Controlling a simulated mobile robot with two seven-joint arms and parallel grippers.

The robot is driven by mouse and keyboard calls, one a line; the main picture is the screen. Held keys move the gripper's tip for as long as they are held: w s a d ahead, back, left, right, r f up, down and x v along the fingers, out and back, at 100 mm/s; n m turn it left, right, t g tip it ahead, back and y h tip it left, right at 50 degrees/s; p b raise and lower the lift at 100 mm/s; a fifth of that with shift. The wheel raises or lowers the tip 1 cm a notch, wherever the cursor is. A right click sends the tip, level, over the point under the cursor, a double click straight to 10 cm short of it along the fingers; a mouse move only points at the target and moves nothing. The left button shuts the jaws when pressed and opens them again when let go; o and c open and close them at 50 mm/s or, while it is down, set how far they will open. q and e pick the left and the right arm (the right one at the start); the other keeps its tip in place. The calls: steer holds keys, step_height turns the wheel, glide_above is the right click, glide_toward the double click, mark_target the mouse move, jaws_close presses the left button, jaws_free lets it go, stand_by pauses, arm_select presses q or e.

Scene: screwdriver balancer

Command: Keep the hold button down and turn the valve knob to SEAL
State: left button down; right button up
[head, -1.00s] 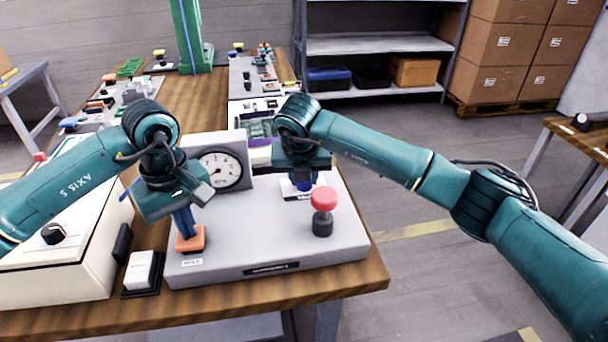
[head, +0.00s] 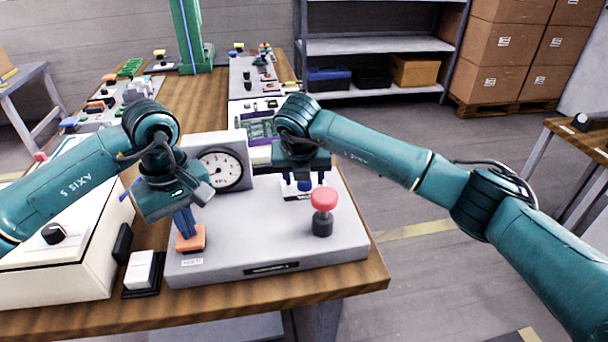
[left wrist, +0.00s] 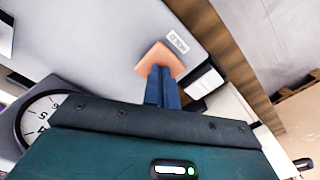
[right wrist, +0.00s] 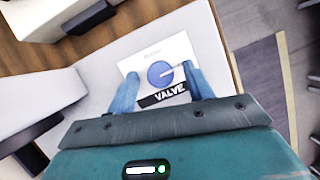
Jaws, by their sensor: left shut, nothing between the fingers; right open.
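The orange hold button (head: 190,242) is at the front left of the grey control box, above a small label. My left gripper (head: 187,232) is shut and empty, its fingertips pointing down onto the button and seemingly touching it. The left wrist view also shows the fingertips against the orange button (left wrist: 152,57). The round blue valve knob (right wrist: 160,73) sits on a white plate marked VALVE, its pale pointer line toward the right in the right wrist view. My right gripper (right wrist: 161,82) is open, one finger on each side of the knob. The plate's small print is unreadable.
A red mushroom button (head: 323,198) on a dark base stands close in front of the right gripper. A pressure gauge (head: 221,170) stands behind the left gripper. A white rocker switch (head: 140,270) lies left of the grey box (head: 235,250).

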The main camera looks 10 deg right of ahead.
arm_select(q)
steer(key=shift+f, duration=0.1)
arm_select(e)
steer(key=v, duration=1.2)
steer(key=shift+r, duration=0.1)
arm_select(q)
steer(key=shift+r+p, duration=1.65)
steer(key=shift+r, duration=1.95)
arm_select(e)
step_height(320, 180, up, 3)
steer(key=shift+r, duration=0.1)
